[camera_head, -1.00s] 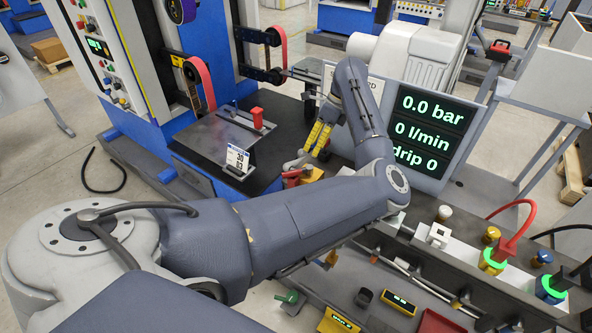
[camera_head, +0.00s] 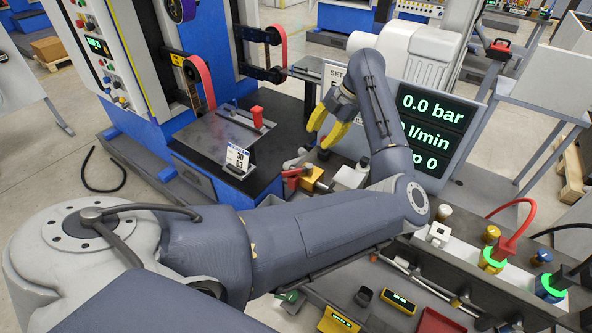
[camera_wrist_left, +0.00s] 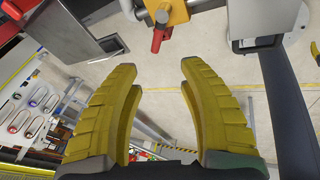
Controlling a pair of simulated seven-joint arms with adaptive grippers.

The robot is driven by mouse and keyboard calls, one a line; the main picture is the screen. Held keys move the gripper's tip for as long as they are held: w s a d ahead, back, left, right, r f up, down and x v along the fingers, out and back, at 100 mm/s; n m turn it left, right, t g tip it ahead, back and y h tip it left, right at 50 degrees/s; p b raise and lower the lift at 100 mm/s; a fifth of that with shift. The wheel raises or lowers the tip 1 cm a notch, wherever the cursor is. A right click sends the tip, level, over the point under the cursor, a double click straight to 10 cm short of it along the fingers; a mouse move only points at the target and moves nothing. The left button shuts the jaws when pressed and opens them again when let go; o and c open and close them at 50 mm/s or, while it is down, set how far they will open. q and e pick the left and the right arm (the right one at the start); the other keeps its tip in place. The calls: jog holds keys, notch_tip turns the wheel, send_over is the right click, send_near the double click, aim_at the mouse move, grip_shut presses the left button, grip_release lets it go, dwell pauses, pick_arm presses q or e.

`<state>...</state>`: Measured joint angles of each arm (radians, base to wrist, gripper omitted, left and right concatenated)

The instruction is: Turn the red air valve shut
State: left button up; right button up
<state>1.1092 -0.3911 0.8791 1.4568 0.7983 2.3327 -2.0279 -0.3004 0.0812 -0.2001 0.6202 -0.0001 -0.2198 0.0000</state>
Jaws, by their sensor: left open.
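The red air valve handle (camera_head: 292,174) sits on a yellow valve body (camera_head: 312,178) beside the dark machine bed in the head view. In the left wrist view the red handle (camera_wrist_left: 160,36) hangs below the yellow body (camera_wrist_left: 178,10), beyond the fingertips and roughly centred between them. My left gripper (camera_head: 325,128) is open, with its yellow fingers above and a little right of the valve. In the wrist view the left gripper (camera_wrist_left: 156,76) has nothing between its fingers. My right gripper does not show.
A display (camera_head: 430,125) reading 0.0 bar stands behind my left arm, which partly covers it. A red knob (camera_head: 257,116) stands on the dark plate left of the valve. A fixture bench (camera_head: 470,265) with hoses and fittings lies at lower right.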

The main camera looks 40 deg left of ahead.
pick_arm(q)
jog(key=m, duration=0.3)
send_near(296, 170)
jog(key=shift+m, duration=0.3)
jog(key=x, duration=1)
grip_shut()
dwell(0.4)
